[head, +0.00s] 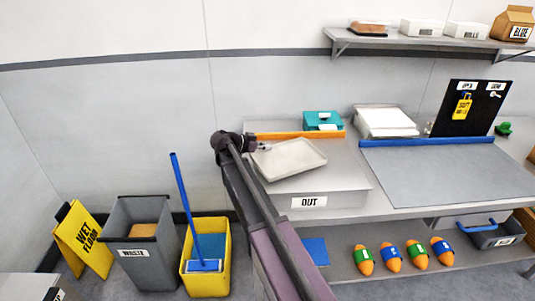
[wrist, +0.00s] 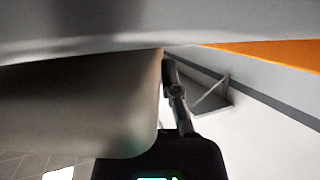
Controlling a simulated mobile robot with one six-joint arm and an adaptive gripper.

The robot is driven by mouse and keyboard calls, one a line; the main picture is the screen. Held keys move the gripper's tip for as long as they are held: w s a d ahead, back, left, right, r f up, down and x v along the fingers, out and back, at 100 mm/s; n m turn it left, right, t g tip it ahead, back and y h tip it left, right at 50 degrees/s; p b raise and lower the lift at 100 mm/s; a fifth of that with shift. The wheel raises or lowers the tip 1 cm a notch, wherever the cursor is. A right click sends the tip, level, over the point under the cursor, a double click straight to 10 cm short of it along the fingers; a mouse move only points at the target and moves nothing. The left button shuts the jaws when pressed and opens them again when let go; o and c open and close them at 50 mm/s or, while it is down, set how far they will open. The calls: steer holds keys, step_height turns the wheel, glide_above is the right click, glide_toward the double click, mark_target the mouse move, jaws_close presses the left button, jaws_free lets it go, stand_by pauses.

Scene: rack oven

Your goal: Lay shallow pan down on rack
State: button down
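The shallow pan (head: 288,158) is a pale, rectangular tray with a low rim. In the head view it is over the grey counter top with the OUT label and looks slightly tilted. My gripper (head: 262,147) is at its left back edge and appears shut on the rim. In the wrist view the pan (wrist: 80,105) fills the left side, close to the camera, with a dark finger (wrist: 177,95) beside its edge. The grip contact is partly hidden. I cannot tell whether the pan touches the surface below. No wire rack can be made out.
An orange strip (head: 300,135) and a teal box (head: 324,121) stand behind the pan. The grey mat (head: 450,173) to the right is clear. A wall shelf (head: 425,42) holds boxes. A bin (head: 140,235) and yellow bucket (head: 206,258) stand on the floor at left.

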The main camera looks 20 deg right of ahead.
steer(key=shift+f+b, duration=0.4)
steer(key=shift+f, duration=0.25)
steer(key=shift+f, duration=0.15)
steer(key=c, duration=0.8)
jaws_free()
steer(key=shift+r, duration=0.2)
steer(key=shift+a+r, duration=0.15)
steer(key=shift+a, duration=0.2)
steer(key=p+v, duration=0.4)
steer(key=v, duration=0.7)
steer(key=shift+p, duration=0.3)
steer(key=shift+a, duration=0.1)
